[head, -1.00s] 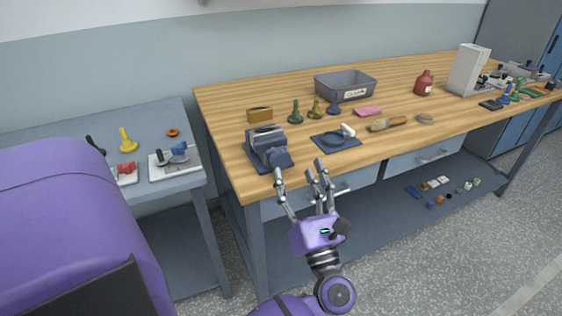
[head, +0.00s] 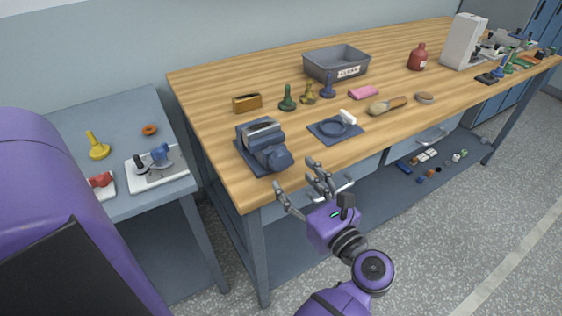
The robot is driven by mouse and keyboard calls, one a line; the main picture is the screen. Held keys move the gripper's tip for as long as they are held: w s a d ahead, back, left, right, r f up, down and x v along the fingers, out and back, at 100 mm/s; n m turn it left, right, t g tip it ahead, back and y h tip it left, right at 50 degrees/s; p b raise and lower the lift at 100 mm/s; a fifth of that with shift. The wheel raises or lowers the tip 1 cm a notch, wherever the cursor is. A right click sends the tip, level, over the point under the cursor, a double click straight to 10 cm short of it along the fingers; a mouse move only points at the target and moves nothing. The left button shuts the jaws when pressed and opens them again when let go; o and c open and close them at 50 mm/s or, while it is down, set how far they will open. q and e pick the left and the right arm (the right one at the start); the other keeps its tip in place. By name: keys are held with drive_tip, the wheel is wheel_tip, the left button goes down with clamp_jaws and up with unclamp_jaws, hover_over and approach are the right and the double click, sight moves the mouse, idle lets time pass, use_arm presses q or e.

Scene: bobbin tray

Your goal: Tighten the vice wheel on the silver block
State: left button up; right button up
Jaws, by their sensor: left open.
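The blue-grey vice (head: 255,148) stands on a dark plate near the front left corner of the wooden bench. A pale silver block (head: 260,129) appears to sit between its jaws at the top. Its rounded wheel (head: 279,158) faces the front edge. My left gripper (head: 299,181) is open and empty, its fingers spread. In the picture it is just below and right of the wheel, apart from it, by the bench's front edge. I cannot tell its exact height. My right gripper is not in view.
Right of the vice, a dark mat (head: 318,134) holds a blue ring and a white-handled piece. Behind are a brown block (head: 247,103), several small knobbed pieces and a grey bin (head: 317,66). A lower side table (head: 120,112) stands left. The bench's front strip is clear.

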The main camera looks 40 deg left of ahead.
sight(282, 165)
use_arm(q)
drive_tip(key=p+x, duration=0.1)
drive_tip(key=x, duration=0.4)
drive_tip(key=shift+w+a, duration=0.2)
drive_tip(key=shift+a, duration=0.15)
drive_tip(key=shift+c, duration=0.9)
drive_tip(key=c, duration=0.9)
